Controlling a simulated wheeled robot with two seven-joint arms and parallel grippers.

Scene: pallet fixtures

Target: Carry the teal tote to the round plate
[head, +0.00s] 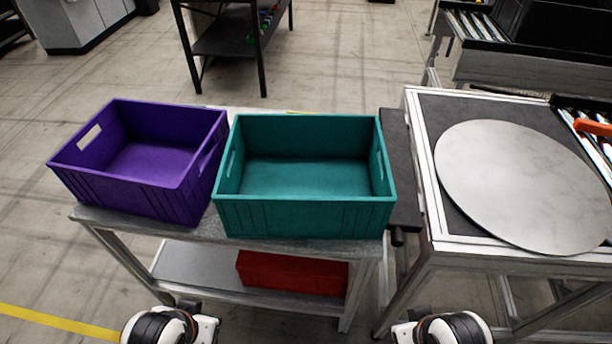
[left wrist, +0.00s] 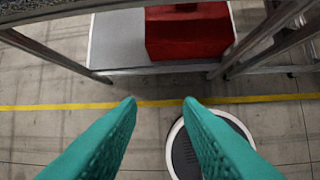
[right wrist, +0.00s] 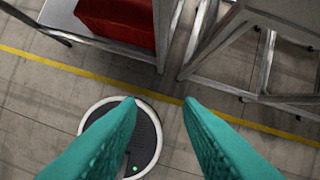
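The teal tote (head: 305,216) stands upright and empty on the right part of a grey metal cart, with a handle slot in each short side. The round plate (head: 520,185) is a pale grey disc lying on a framed table to the right of the cart. In the left wrist view my left gripper (left wrist: 160,101) has its two teal fingers apart with nothing between them. In the right wrist view my right gripper (right wrist: 160,101) is likewise open and empty. Both grippers are clear of the tote; in the head view only my arms show at the bottom edge, in front of the cart.
A purple tote (head: 140,185) stands left of the teal tote, very close to it. A red box (head: 290,274) lies on the cart's lower shelf. A roller conveyor with an orange part (head: 593,126) borders the plate's table. Floor in front is clear.

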